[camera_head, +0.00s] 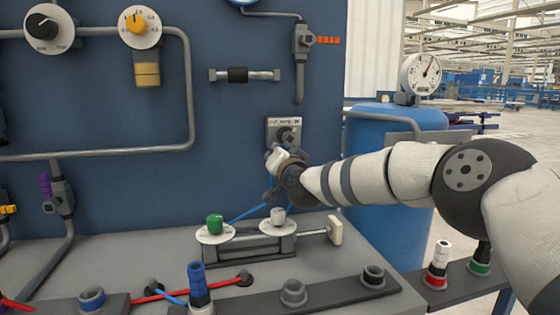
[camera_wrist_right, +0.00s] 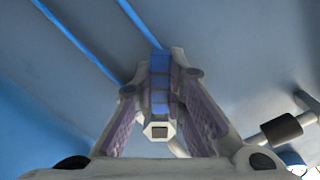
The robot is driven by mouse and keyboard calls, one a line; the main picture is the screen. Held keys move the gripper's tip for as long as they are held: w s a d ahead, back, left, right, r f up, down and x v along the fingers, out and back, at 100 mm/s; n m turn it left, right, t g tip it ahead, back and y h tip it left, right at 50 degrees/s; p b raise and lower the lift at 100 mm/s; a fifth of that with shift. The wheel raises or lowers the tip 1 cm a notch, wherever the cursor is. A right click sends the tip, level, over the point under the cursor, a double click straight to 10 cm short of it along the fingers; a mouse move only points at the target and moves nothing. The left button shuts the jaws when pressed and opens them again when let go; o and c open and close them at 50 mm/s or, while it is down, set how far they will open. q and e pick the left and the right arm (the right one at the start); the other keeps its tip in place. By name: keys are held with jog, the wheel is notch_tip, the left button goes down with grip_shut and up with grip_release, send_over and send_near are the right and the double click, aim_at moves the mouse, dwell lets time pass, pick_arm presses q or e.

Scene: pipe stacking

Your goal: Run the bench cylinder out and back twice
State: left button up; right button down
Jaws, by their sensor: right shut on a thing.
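The bench cylinder (camera_head: 265,245) lies on the grey bench, with a green-topped fitting (camera_head: 215,224) and a white-topped fitting (camera_head: 278,217) on it. Its rod sticks out to the right and ends in a pale block (camera_head: 335,230). My right gripper (camera_head: 277,160) is in front of the blue panel, just below a small grey labelled plate (camera_head: 284,124). In the right wrist view its fingers (camera_wrist_right: 160,95) are shut on a blue-banded hose plug (camera_wrist_right: 160,78) with a pale hex end. In the head view the plug is mostly hidden. My left gripper is not in view.
Another blue-banded plug (camera_head: 197,280) stands at the bench front by grey sockets (camera_head: 293,290) and a red hose (camera_head: 195,289). A blue tank (camera_head: 395,225) with a gauge (camera_head: 420,75) stands right of the panel. Grey pipes and valves line the panel.

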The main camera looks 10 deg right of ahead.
jog(key=shift+a+m, duration=0.2)
jog(key=shift+m, duration=0.2)
jog(key=c, duration=1.6)
grip_release()
jog(key=s, duration=1.2)
jog(key=shift+d, duration=0.2)
